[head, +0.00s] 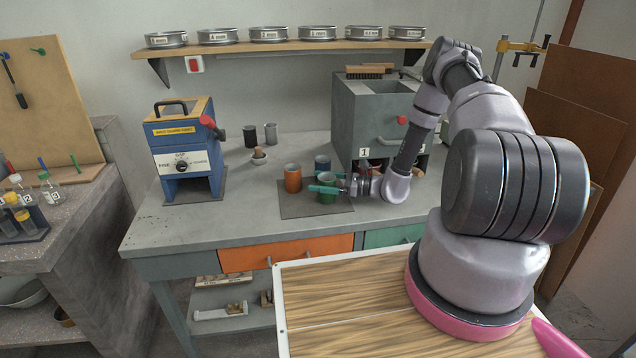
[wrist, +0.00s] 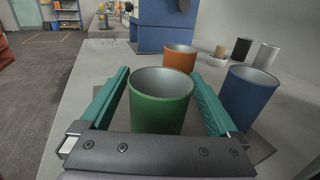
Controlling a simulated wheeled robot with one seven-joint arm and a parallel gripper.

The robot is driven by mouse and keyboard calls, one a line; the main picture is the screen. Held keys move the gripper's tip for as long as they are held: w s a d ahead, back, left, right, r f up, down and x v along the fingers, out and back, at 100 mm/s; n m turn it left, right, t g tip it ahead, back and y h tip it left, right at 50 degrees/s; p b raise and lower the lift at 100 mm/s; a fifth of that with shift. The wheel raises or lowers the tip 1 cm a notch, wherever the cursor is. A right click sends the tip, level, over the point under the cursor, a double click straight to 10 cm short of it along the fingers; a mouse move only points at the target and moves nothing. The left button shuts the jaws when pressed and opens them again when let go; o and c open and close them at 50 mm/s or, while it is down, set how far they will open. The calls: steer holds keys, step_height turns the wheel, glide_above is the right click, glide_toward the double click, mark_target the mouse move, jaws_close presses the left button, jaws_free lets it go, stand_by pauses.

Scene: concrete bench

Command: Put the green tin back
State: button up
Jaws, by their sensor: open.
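The green tin (head: 327,195) stands upright on a dark mat (head: 289,210) on the bench, open at the top. In the wrist view the green tin (wrist: 160,103) is between the two teal fingers of my gripper (wrist: 160,95), with a gap showing on each side. My gripper (head: 326,183) is open around it, reaching in from the right. An orange tin (head: 292,179) stands to the left on the mat, and a blue tin (head: 322,163) stands just behind. They also show in the wrist view, orange (wrist: 179,59) and blue (wrist: 249,95).
A grey box machine (head: 350,125) with a numbered front stands behind my arm. A blue and yellow machine (head: 187,160) stands at the left. Dark and grey cups (head: 270,134) and a small pestle and mortar (head: 259,156) stand at the back. The bench front left (head: 190,225) is clear.

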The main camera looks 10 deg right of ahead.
steer(key=v, duration=1.1)
steer(key=shift+d, duration=0.1)
steer(key=s+a+r+n+g+h, duration=0.1)
steer(key=s+r+n+g+h, duration=0.2)
steer(key=r, duration=0.6)
steer(key=s+a+r+n+g+h, duration=0.2)
steer(key=r+n, duration=0.3)
steer(key=r, duration=0.3)
steer(key=s+a+r+n+g+h, duration=0.1)
steer(key=s+r+n+g+h, duration=0.2)
steer(key=r, duration=0.6)
steer(key=s+d+r+n+t+h, duration=0.2)
steer(key=s+r+n+t+h, duration=0.4)
steer(key=s+r, duration=1)
step_height(320, 180, up, 3)
steer(key=shift+s+r+n+t+h, duration=0.2)
steer(key=shift+s+n+t+h, duration=0.15)
steer(key=shift+n+t, duration=0.55)
